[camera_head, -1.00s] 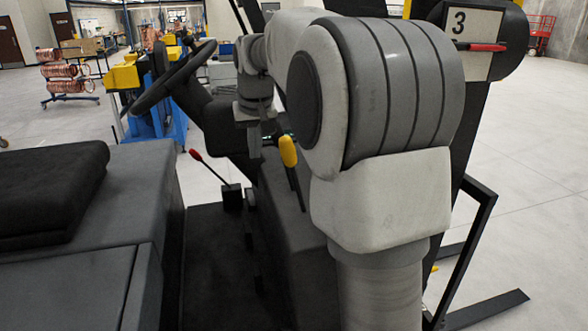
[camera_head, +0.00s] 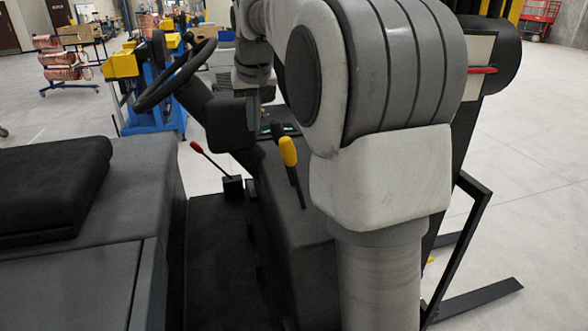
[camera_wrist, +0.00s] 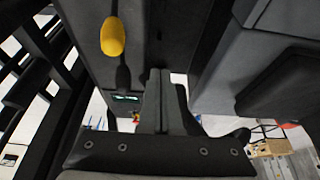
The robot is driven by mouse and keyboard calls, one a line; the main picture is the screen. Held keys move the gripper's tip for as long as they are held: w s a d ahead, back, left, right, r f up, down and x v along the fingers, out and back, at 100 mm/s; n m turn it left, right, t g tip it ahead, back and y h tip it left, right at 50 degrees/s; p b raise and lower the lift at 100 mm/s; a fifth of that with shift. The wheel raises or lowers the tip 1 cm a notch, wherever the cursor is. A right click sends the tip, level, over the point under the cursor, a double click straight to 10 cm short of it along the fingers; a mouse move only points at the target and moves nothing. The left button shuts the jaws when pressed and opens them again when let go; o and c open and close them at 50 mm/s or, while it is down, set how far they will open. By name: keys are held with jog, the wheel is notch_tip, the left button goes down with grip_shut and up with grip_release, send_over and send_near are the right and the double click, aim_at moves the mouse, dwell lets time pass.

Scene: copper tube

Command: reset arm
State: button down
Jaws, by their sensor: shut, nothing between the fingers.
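My arm rises through the middle of the head view. My gripper (camera_wrist: 161,76) shows in the wrist view with its two grey fingers together and nothing held. In the head view its end hangs near the dashboard, to the right of the steering wheel (camera_head: 174,76), and is partly hidden by my arm. In the wrist view the fingers point toward the vehicle's dark bodywork. I cannot tell whether the fingertips touch anything.
A red-tipped lever (camera_head: 197,146) stands by the floor well. A black seat (camera_head: 50,190) is at left. Copper tubes hang on a rack (camera_head: 65,66) at far left, near a blue and yellow machine (camera_head: 150,115). Concrete floor (camera_head: 540,180) is open at right.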

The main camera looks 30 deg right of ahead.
dwell(0.3)
jog(key=s+a+f+n+b, duration=0.1)
jog(key=s+a+f+b, duration=0.15)
jog(key=s, duration=0.55)
jog(key=s+a+f+b, duration=0.1)
jog(key=s+a+b, duration=0.15)
jog(key=s, duration=0.45)
jog(key=s+a+f+n+t+b, duration=0.1)
jog(key=s+a+f, duration=0.3)
jog(key=s+f, duration=0.8)
jog(key=s+b, duration=0.1)
jog(key=s, duration=0.3)
jog(key=shift+s+f+y, duration=0.15)
jog(key=shift+y, duration=0.25)
jog(key=shift+d, duration=0.2)
